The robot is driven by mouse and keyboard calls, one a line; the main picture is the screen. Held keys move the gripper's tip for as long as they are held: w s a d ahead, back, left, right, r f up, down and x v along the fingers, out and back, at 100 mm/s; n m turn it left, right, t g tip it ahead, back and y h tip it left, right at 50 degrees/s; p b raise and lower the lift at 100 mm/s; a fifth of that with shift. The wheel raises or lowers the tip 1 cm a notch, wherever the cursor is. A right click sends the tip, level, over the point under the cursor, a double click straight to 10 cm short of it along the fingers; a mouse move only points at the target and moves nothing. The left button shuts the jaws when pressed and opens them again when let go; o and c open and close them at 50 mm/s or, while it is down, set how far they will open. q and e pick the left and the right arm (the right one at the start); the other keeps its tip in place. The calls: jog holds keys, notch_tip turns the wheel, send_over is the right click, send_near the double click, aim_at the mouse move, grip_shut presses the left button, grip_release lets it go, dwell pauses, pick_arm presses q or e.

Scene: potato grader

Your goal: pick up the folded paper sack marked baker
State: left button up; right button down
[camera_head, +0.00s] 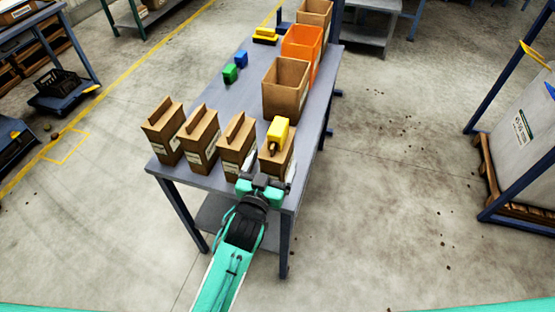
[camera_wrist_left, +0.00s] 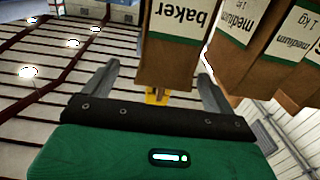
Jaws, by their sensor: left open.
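The brown folded paper sack marked baker (camera_wrist_left: 178,62) appears upside down in the left wrist view, its white label facing my left gripper (camera_wrist_left: 158,72). In the head view it is the rightmost sack (camera_head: 276,164) of a row at the table's near end. My left gripper (camera_head: 263,182) is in front of it, partly hiding its lower front. The jaws are open, with one finger to each side of the sack in the wrist view. Whether they touch it I cannot tell. My right gripper is not in view.
Similar sacks, two labelled medium (camera_wrist_left: 290,42), stand to its left on the grey table (camera_head: 215,95). A yellow device (camera_head: 278,131) shows at the baker sack's top. An open carton (camera_head: 286,88) and an orange bin (camera_head: 302,50) stand behind.

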aim_at(276, 150)
pick_arm(q)
jog(key=x, duration=0.1)
jog(key=p+x, duration=0.1)
jog(key=x, duration=0.2)
jog(key=shift+w+a+f, duration=0.2)
jog(key=shift+w+f, duration=0.05)
jog(key=shift+f, duration=0.1)
jog(key=shift+w+d+p, duration=0.2)
jog(key=shift+w+p, duration=0.1)
jog(key=shift+w, duration=0.2)
jog(key=shift+f, duration=0.1)
jog(key=shift+c, duration=0.9)
grip_shut()
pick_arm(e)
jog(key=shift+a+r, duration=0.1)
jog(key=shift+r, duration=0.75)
